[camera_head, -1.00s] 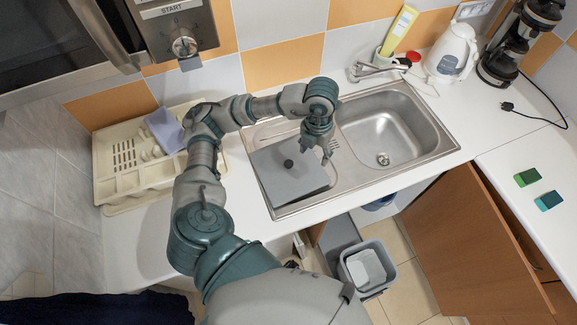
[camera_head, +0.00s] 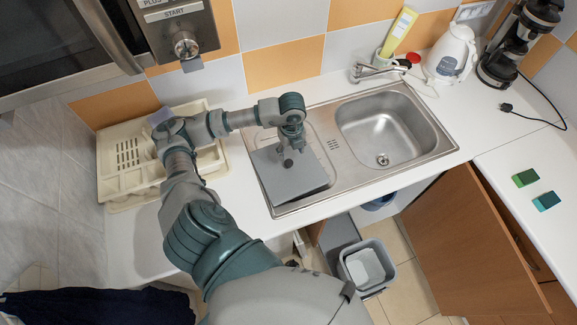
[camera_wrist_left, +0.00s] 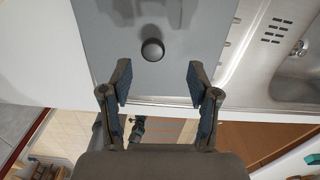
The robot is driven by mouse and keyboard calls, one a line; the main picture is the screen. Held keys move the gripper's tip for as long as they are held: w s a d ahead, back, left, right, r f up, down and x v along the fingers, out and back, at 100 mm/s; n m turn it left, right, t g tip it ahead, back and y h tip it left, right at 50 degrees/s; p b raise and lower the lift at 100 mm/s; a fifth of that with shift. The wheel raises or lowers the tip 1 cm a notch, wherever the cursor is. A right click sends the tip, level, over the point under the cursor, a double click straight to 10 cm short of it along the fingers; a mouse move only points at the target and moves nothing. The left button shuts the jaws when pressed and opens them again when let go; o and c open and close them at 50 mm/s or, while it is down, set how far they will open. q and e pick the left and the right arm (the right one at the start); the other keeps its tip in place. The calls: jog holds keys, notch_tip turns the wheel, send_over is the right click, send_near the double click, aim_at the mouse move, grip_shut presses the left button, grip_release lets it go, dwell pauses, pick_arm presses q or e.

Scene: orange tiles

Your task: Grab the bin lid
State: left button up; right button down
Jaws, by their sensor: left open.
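The bin lid (camera_head: 290,178) is a flat grey panel with a small dark round knob (camera_head: 288,163). It lies on the drainboard side of the steel sink. My left gripper (camera_head: 293,150) is over the lid, close to the knob. In the left wrist view the gripper (camera_wrist_left: 158,85) is open, and the knob (camera_wrist_left: 152,50) stands just ahead of the fingertips, about midway between them, with nothing held. The grey bin (camera_head: 367,268) stands on the floor below the counter. My right gripper is not in view.
The sink basin (camera_head: 387,128) is empty, with a faucet (camera_head: 375,70) behind it. A beige dish rack (camera_head: 120,172) is at the left. A cupboard door (camera_head: 470,235) hangs open beside the bin. Two sponges (camera_head: 526,177) lie on the right counter.

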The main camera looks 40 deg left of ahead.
aim_at(289, 161)
pick_arm(q)
jog(key=shift+d+f, duration=0.2)
jog(key=shift+f, duration=0.5)
jog(key=f, duration=0.1)
jog(key=f+p, duration=0.1)
jog(key=f, duration=0.1)
jog(key=a+f, duration=0.1)
jog(key=shift+s+a+f, duration=0.1)
jog(key=shift+s+f, duration=0.25)
jog(key=shift+s, duration=0.05)
jog(key=shift+a+f, duration=0.15)
jog(key=shift+f, duration=0.2)
jog(key=shift+c, duration=0.8)
jog(key=shift+d, duration=0.45)
jog(key=c, duration=0.8)
jog(key=shift+r, duration=0.1)
grip_shut()
jog(key=shift+a, duration=0.1)
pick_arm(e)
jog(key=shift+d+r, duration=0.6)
